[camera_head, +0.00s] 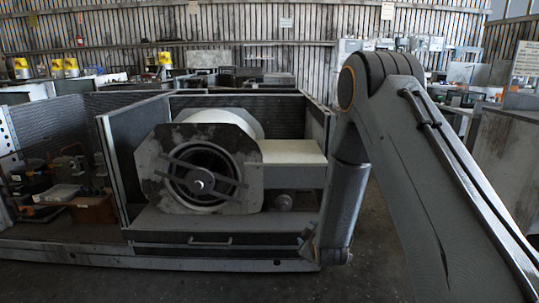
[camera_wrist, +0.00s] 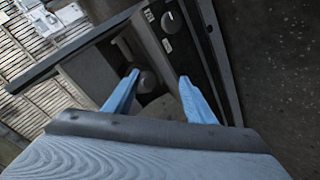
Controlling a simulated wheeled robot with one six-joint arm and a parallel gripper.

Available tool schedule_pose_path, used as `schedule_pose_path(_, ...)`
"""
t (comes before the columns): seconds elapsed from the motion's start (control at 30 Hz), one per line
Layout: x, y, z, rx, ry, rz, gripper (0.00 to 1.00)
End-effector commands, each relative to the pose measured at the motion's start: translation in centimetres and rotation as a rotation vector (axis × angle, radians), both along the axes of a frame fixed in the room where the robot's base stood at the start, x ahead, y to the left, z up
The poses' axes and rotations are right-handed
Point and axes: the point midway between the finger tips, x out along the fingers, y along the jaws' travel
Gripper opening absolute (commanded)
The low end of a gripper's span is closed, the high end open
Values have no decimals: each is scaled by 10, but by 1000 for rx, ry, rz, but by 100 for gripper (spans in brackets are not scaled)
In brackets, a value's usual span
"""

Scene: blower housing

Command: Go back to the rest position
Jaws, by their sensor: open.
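My gripper (camera_wrist: 159,77) shows in the wrist view as two blue fingers, spread apart with nothing between them. In the head view my arm comes in from the right and bends down at the front right corner of the blower housing (camera_head: 275,176); the fingers are hard to make out there. The housing has a round drum with a dark fan opening (camera_head: 200,182) and a pale duct to its right. In the wrist view the fingers point toward a dark frame with a round knob (camera_wrist: 171,22) on it. Whether they touch anything cannot be told.
The housing stands in an open-fronted metal enclosure with a drawer handle (camera_head: 210,240). A bay with loose parts (camera_head: 75,190) lies to its left. Cluttered benches stand behind, and a grey cabinet (camera_head: 508,165) stands at the right. Bare floor (camera_head: 375,265) lies in front.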

Motion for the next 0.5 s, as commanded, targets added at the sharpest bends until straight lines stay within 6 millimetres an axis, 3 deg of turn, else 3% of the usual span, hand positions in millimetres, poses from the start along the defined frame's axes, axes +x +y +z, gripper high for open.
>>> schedule_pose_path(0.03,-5,6,17,32,40,-10,50)
schedule_pose_path(0.27,-55,26,65,167,267,-90,50)
schedule_pose_path(0.5,-135,40,112,278,505,-204,50)
